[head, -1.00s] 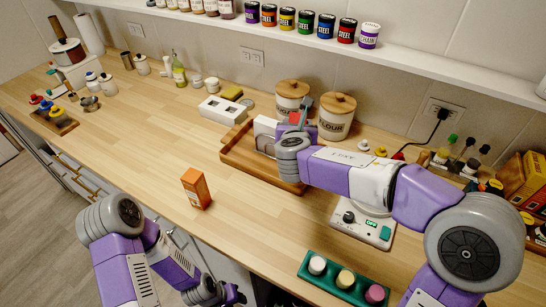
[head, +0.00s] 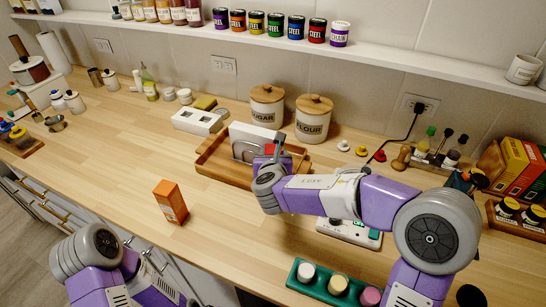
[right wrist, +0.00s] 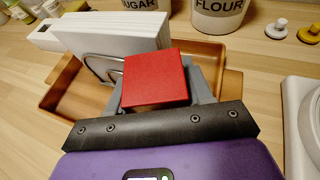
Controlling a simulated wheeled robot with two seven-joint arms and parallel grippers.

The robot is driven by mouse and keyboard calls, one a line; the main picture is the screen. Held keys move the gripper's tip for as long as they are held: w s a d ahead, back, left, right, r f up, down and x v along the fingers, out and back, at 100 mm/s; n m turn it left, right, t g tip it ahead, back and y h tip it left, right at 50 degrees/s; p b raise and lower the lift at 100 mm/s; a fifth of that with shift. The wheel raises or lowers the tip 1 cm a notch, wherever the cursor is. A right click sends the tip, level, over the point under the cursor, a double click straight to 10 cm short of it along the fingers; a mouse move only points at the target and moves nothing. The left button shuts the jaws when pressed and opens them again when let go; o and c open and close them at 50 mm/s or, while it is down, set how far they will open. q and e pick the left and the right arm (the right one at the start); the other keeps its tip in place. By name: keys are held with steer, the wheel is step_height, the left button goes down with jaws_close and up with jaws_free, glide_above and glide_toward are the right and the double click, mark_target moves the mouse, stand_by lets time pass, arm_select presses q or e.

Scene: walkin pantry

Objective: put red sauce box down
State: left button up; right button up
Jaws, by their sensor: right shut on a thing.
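The red sauce box (right wrist: 155,79) shows as a plain red block in the right wrist view. My right gripper (right wrist: 165,85) is shut on it, with grey fingers on both sides. In the head view the box (head: 270,150) is a small red patch, mostly hidden by my right wrist. It is over the right part of the wooden tray (head: 222,172), beside the white slabs in a wire rack (head: 250,142). I cannot tell whether its underside touches the tray. My left arm is at the bottom left, and its gripper is out of the picture.
Sugar (head: 267,107) and flour (head: 313,120) canisters stand close behind the tray. A white scale (head: 348,232) is to its right, and a green holder with jars (head: 335,285) is in front. An orange box (head: 171,202) stands at the front left, with bare counter around it.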

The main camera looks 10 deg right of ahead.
steer(key=shift+f, duration=0.1)
steer(key=o, duration=1.1)
steer(key=shift+o, duration=0.2)
steer(key=shift+r, duration=0.2)
steer(key=p+v, duration=0.2)
steer(key=v, duration=1)
